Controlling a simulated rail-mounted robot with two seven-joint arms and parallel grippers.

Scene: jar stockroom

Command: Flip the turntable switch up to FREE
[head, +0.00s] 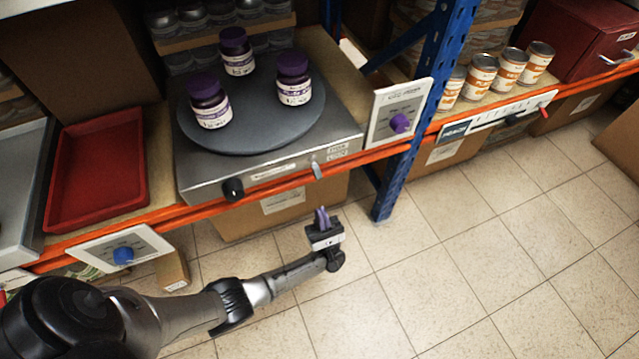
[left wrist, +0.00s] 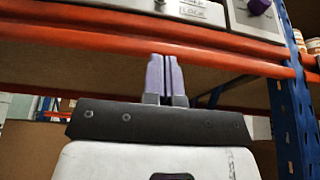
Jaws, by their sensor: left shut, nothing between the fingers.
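The turntable (head: 252,112) is a dark grey disc on a metal base, with several purple-lidded jars on it. The small silver switch (head: 316,171) is on the right part of the base's front face, beside a FREE/LOCK label (head: 338,152). Its lever seems to point down, toward LOCK. My left gripper (head: 322,216) is shut and empty, in front of and below the switch, apart from it. In the left wrist view its purple fingers (left wrist: 165,72) stand upright before the orange beam, and the label (left wrist: 191,9) shows at the top edge. My right gripper is not in view.
An orange beam (head: 170,214) runs below the base's front. A black knob (head: 233,189) is left of the switch. A panel with a purple knob (head: 400,123) and a blue upright (head: 420,110) stand to the right. The floor in front is clear.

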